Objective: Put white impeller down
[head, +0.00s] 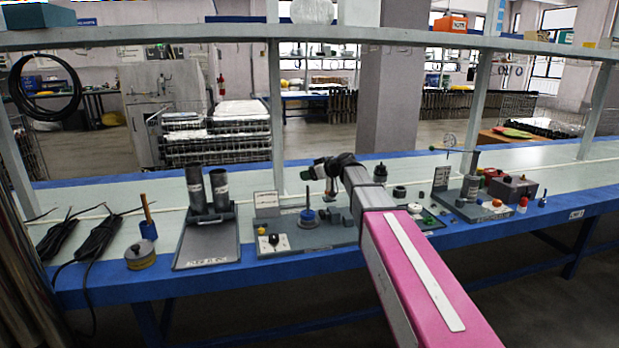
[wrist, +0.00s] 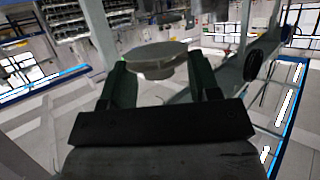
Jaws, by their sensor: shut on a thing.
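The white impeller (wrist: 157,55) shows in the wrist view as a pale grey round disc with a narrower lower part. My gripper (wrist: 160,72) is shut on it, with one dark finger on each side. In the head view my gripper (head: 320,172) hangs above the grey board (head: 335,237) on the bench, at the end of my arm. The impeller is too small to make out clearly there.
A tray with two dark upright tubes (head: 194,188) stands left of the board. A white card with a black part (head: 273,243) lies at the board's front left. Other pump parts (head: 490,205) stand at right. A shelf (head: 200,35) runs above the bench.

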